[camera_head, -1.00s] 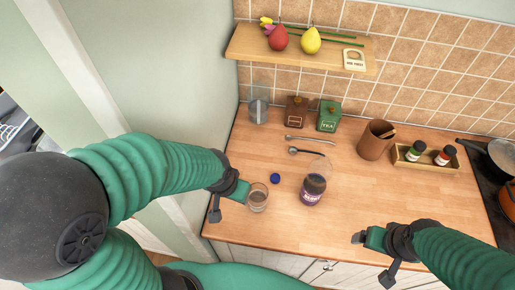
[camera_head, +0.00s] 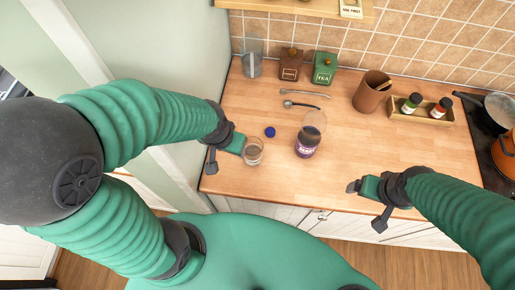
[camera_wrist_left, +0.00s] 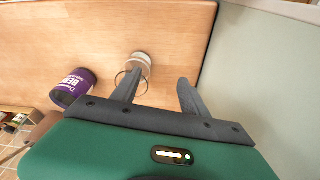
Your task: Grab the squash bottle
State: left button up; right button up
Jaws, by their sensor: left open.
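The squash bottle (camera_head: 307,145), clear on top with a purple label, stands upright on the wooden counter. In the left wrist view the bottle (camera_wrist_left: 73,88) is at the left, away from the fingers. My left gripper (camera_head: 238,146) is at the counter's left, close to a clear glass (camera_head: 253,153). In the left wrist view the gripper (camera_wrist_left: 157,88) is open, with no bottle between its fingers; the glass (camera_wrist_left: 139,64) is just beyond the left finger. My right gripper (camera_head: 357,187) is near the front edge, right of the bottle; its finger gap does not show clearly.
A blue cap (camera_head: 269,132) lies between glass and bottle. Spoons (camera_head: 300,105) lie behind. Tea (camera_head: 325,68) and brown (camera_head: 291,64) canisters, a brown pot (camera_head: 371,93) and a tray (camera_head: 424,116) with small jars stand farther back. The hob (camera_head: 486,135) is right. The counter's right-centre is clear.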

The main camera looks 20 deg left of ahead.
aim_at(314, 123)
jog(key=k, duration=0.25)
jog(key=k+l+u, duration=0.15)
jog(key=u, duration=0.25)
jog(key=k+u, duration=0.15)
jog(key=u, duration=0.3)
jog(key=i+j, duration=0.35)
jog(key=i, duration=0.05)
